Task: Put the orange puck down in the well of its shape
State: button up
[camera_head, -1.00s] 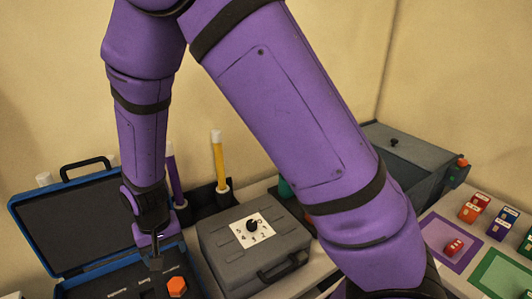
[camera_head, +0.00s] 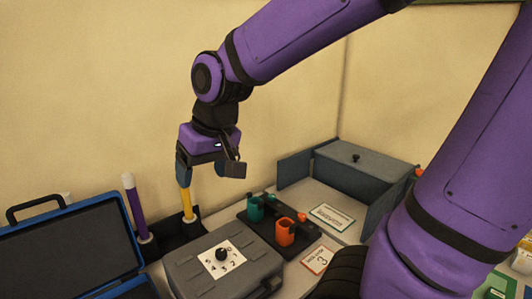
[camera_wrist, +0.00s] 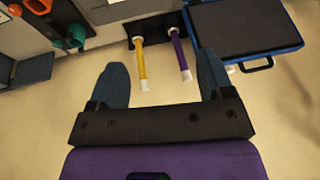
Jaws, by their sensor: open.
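The orange puck is not in view in either current frame. The blue-edged case (camera_head: 66,249) stands open at the lower left of the head view, and most of its inside is cut off by the frame's bottom edge. In the wrist view the case's dark lid (camera_wrist: 245,26) shows at the top right. No well shows clearly. My gripper (camera_head: 201,173) is open and empty, high above the table near the yellow rod. In the wrist view the fingers of my gripper (camera_wrist: 163,76) are spread with nothing between them.
A yellow rod (camera_head: 187,203) and a purple rod (camera_head: 136,210) stand in a dark holder at the back.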

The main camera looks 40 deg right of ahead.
jog(key=s+d+r+t+h, duration=0.1)
jog(key=s+d+r, duration=0.4)
jog(key=s, duration=0.5)
jog(key=shift+s+d+t, duration=0.25)
jog(key=shift+d+t, duration=0.25)
jog(key=shift+d, duration=0.05)
jog(key=shift+c, duration=0.2)
dwell(0.3)
